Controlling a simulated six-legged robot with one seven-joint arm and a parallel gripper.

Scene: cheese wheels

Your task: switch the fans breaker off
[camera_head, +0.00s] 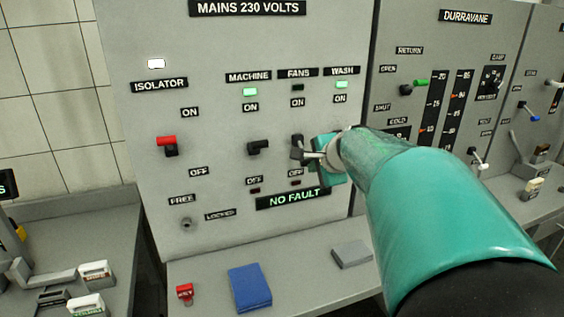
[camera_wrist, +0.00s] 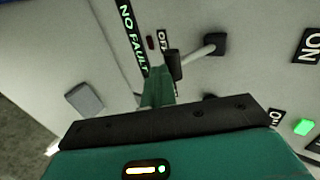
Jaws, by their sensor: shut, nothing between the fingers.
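The fans breaker (camera_head: 297,143) is a black-knobbed lever on the grey mains panel, below the FANS label. The FANS lamp (camera_head: 298,87) is dark. In the wrist view the fans lever (camera_wrist: 198,48) leans from its black base toward the OFF label (camera_wrist: 162,40). My gripper (camera_head: 312,155) is shut and empty, just right of the fans lever. In the wrist view my fingertips (camera_wrist: 159,82) are close beside the lever's knob; I cannot tell whether they touch. My gripper hides the wash breaker in the head view.
The machine breaker (camera_head: 258,147) is close on the left, its lamp (camera_head: 250,91) green. The WASH lamp (camera_head: 341,85) is also green. The red isolator handle (camera_head: 167,142) is farther left. A NO FAULT sign (camera_head: 293,198) sits below. The shelf holds a blue block (camera_head: 249,287) and a grey block (camera_head: 351,254).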

